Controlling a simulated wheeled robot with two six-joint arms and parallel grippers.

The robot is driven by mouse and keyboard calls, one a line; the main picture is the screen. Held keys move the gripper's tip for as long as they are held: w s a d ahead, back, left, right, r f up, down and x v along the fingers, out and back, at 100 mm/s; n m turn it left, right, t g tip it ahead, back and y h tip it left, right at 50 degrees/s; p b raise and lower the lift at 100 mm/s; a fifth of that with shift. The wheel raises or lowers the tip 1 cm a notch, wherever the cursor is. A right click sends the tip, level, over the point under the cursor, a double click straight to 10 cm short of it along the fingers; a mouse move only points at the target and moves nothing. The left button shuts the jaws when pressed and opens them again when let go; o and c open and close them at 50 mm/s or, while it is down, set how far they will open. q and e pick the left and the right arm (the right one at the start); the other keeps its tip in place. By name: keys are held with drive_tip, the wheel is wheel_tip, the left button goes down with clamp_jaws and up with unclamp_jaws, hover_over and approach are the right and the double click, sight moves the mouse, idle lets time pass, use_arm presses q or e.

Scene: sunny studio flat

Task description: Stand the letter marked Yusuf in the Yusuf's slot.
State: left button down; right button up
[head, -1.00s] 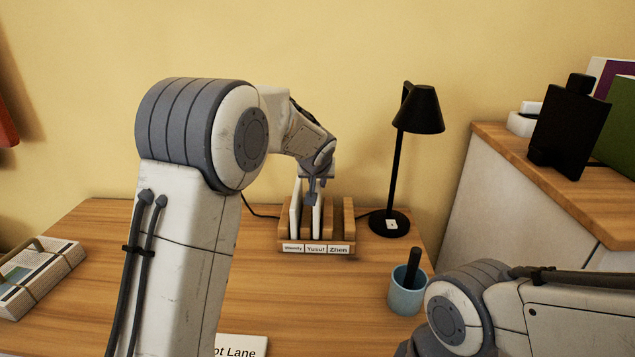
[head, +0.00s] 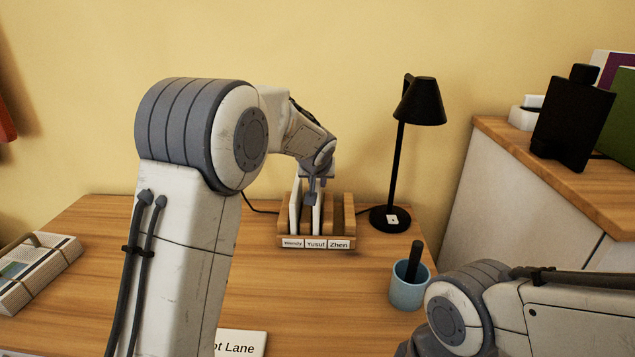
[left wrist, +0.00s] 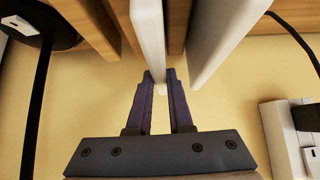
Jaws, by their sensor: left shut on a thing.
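The wooden letter rack (head: 345,243) stands on the desk with front labels Wendy, Yusuf and Zhen. My left gripper (head: 313,197) is above the middle slot, shut on a white letter (head: 317,221). The letter stands upright between the dividers behind the Yusuf label (head: 316,244). In the left wrist view, the fingertips (left wrist: 159,82) close on the edge of this letter (left wrist: 149,35). Its own marking and its lower edge are hidden. My right gripper is out of view; only part of the right arm shows.
Another white letter (head: 295,213) stands in the Wendy slot, close beside my gripper. The Zhen slot looks empty. A black lamp (head: 399,170) and a blue cup (head: 408,292) stand to the right. Another item marked "ot Lane" (head: 240,343) lies at the front.

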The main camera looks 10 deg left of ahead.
use_arm(q)
drive_tip(key=shift+f, duration=0.25)
drive_tip(key=c, duration=0.7)
unclamp_jaws()
drive_tip(key=shift+c, duration=0.2)
drive_tip(key=shift+v, duration=4.05)
